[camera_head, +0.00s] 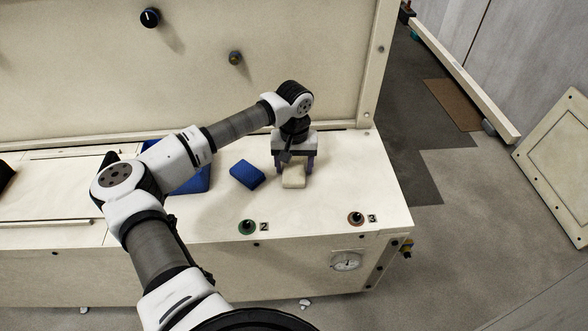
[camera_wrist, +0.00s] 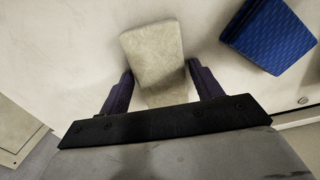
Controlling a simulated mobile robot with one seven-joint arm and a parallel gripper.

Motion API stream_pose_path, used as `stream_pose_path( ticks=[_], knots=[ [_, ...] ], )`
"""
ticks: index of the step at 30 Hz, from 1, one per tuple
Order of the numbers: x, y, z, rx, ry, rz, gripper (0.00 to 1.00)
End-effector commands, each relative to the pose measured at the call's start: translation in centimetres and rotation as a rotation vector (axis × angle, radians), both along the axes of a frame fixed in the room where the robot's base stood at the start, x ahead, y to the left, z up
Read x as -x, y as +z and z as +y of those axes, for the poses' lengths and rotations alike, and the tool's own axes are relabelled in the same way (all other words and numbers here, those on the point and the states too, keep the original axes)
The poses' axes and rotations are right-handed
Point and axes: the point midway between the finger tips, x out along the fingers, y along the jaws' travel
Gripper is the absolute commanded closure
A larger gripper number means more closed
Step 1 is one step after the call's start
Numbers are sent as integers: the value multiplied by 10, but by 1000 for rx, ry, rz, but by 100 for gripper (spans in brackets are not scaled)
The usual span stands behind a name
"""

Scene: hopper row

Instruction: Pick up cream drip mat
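The cream drip mat (camera_head: 293,182) is a small pale block lying on the cream counter (camera_head: 340,195). It also shows in the wrist view (camera_wrist: 153,55), with its near end reaching between the fingers. My gripper (camera_head: 293,168) points down over the mat, with one dark purple finger on each side of it. The mat's near end is partly hidden by the gripper body.
A blue block (camera_head: 247,174) lies just left of the mat, and it shows at upper right in the wrist view (camera_wrist: 270,36). A blue tray (camera_head: 190,180) is partly behind my arm. Knobs 2 (camera_head: 247,227) and 3 (camera_head: 356,218) stand near the front edge. The counter's right end is clear.

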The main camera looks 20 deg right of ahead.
Motion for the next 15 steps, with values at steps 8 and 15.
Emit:
stream_pose_path(
  ticks=[8,15],
  knots=[
    [0,0,0,0,0,0,68],
    [0,2,0,0,0,-1,68]
  ],
)
